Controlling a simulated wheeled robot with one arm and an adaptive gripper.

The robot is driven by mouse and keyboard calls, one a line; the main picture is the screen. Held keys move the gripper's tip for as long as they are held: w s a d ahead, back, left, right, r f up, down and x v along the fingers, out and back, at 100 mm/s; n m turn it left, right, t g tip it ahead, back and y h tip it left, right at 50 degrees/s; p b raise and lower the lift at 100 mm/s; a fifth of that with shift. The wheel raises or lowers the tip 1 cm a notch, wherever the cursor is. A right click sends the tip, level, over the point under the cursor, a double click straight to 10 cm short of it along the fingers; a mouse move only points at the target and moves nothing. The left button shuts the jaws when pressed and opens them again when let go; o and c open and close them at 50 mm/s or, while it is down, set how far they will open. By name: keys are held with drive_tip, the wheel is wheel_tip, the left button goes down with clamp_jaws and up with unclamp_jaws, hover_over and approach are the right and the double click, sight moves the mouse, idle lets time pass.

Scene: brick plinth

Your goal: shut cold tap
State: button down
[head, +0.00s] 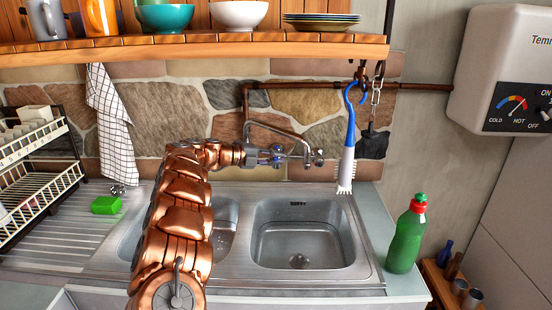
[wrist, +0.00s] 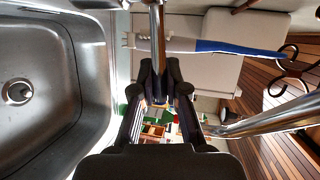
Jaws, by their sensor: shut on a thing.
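The chrome wall tap assembly (head: 280,131) sits on the stone wall above the sinks, with its spout pipe arching over it. My gripper (head: 278,155) reaches it from the left at the end of my copper-coloured arm. Blue shows among the grey and chrome parts there. In the wrist view my gripper (wrist: 160,80) has its dark fingers closed around a chrome bar of the tap (wrist: 156,35). The gripper covers much of the cold tap, so how far it is turned cannot be told. A round chrome knob (head: 318,157) shows just right of my gripper. No running water shows clearly.
Two steel basins (head: 300,266) lie below. A blue-handled brush (head: 347,150) hangs close to the right. A wooden shelf (head: 200,48) with dishes is overhead. A green bottle (head: 406,240) stands right, a dish rack (head: 35,150) left. A water heater (head: 505,70) hangs at right.

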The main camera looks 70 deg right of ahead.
drive_tip(key=c, duration=1.2)
unclamp_jaws()
drive_tip(key=shift+w, duration=0.1)
drive_tip(key=v, duration=1.2)
